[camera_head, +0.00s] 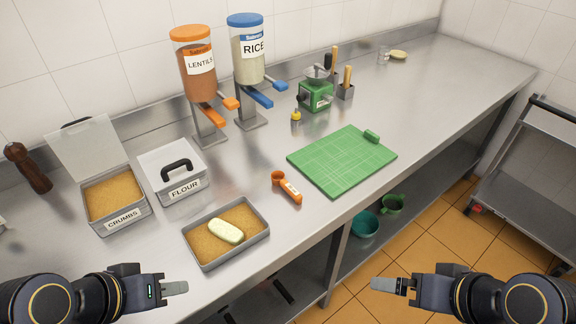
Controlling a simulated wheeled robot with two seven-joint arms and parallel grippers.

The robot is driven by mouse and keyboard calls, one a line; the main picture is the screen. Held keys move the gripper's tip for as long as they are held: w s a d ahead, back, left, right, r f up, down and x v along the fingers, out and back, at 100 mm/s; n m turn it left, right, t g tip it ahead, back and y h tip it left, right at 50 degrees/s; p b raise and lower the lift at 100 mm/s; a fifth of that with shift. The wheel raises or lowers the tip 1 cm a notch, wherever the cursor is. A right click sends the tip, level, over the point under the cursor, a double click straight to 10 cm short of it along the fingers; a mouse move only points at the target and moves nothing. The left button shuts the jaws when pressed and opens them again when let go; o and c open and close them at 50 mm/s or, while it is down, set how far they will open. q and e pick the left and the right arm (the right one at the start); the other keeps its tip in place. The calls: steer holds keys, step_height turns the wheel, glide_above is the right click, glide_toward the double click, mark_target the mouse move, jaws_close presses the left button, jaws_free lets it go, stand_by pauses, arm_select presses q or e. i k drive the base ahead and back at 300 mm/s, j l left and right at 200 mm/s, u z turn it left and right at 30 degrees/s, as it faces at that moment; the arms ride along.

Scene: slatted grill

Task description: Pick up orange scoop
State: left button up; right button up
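The orange scoop (288,189) lies on the steel counter, with its round bowl at the upper left and its labelled handle running down to the right. It sits between the tray of crumbs and the green cutting board. My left gripper (174,288) is at the lower left, in front of the counter and well short of the scoop. My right gripper (386,285) is at the lower right, over the floor side and also apart from the scoop. Each gripper shows its fingers edge-on, so I cannot tell their opening. Nothing shows held in either.
A crumb tray (204,259) holding a pale oblong piece is left of the scoop. The green board (343,160) is to its right. The FLOUR box (160,158), the CRUMBS box (115,224) and the lentil (197,88) and rice (249,72) dispensers stand behind. Bare counter surrounds the scoop.

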mark_target(277, 176)
steer(key=i+l+u, duration=0.1)
steer(key=u, duration=0.35)
steer(key=l+u, duration=0.15)
steer(key=u, duration=0.3)
steer(key=i+l+u, duration=0.1)
steer(key=u, duration=0.35)
steer(key=l+u, duration=0.25)
steer(key=u, duration=0.25)
steer(key=l, duration=0.2)
